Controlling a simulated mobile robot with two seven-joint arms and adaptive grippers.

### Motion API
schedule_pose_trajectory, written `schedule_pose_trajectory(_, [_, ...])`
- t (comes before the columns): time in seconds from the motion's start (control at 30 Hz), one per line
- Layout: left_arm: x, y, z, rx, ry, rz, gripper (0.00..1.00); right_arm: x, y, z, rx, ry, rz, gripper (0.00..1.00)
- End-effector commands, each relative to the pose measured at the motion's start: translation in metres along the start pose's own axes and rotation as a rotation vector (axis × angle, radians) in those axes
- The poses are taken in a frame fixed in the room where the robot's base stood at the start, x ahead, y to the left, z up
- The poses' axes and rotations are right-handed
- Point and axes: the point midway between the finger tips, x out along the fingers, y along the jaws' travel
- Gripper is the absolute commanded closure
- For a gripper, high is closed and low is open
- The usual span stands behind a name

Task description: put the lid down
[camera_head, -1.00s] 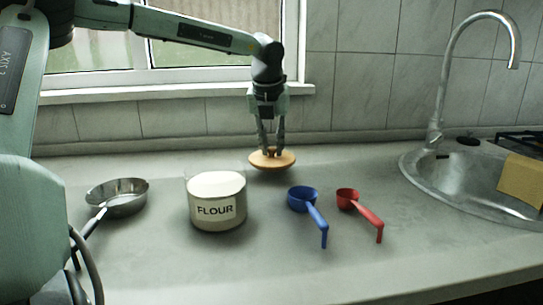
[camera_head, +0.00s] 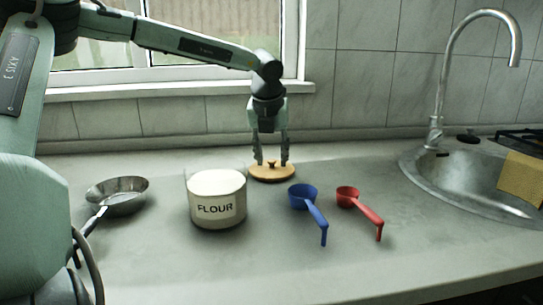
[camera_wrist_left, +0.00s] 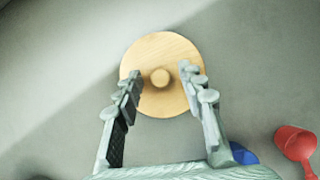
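The round wooden lid (camera_head: 271,174) lies flat on the counter behind and to the right of the flour pot. Its small knob points up. In the left wrist view the lid (camera_wrist_left: 160,104) shows from above with its knob between the fingers. My left gripper (camera_head: 271,162) is open above the lid, with a finger on each side of the knob and clear gaps; it also shows in the left wrist view (camera_wrist_left: 164,82). The cream pot marked FLOUR (camera_head: 217,200) stands without a lid on it, filled with white. My right gripper is not in view.
A metal pan (camera_head: 117,196) stands at the left. A blue scoop (camera_head: 307,208) and a red scoop (camera_head: 358,208) lie right of the pot. The sink (camera_head: 470,185) is at the right. The counter's front is clear.

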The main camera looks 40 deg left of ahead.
Motion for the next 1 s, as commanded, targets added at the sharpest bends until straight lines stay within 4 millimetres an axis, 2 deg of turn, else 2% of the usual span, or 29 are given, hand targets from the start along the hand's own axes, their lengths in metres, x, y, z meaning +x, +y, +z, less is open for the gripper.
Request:
schedule_pose_trajectory(0.17, [-0.003, 0.0, 0.001, 0.0, 0.0, 0.0, 0.6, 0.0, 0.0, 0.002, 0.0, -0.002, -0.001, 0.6])
schedule_pose_trajectory(0.23, [-0.011, -0.001, 0.002, 0.0, -0.004, -0.003, 0.6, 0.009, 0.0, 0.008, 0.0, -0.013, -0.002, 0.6])
schedule_pose_trajectory(0.37, [-0.037, -0.001, 0.001, 0.001, -0.005, -0.002, 0.6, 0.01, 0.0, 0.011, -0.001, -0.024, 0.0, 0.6])
schedule_pose_trajectory(0.5, [-0.069, -0.001, 0.001, 0.0, -0.005, -0.002, 0.6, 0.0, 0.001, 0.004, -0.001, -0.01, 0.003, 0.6])
schedule_pose_trajectory(0.7, [-0.104, 0.0, 0.001, 0.0, -0.003, 0.0, 0.6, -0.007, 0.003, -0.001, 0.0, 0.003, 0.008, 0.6])
schedule_pose_trajectory(0.83, [-0.117, 0.0, 0.001, 0.0, -0.002, 0.0, 0.6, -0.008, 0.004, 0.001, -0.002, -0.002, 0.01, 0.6])
schedule_pose_trajectory(1.0, [-0.122, 0.0, 0.001, -0.001, 0.0, 0.0, 0.6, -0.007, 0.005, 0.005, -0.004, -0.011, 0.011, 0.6])
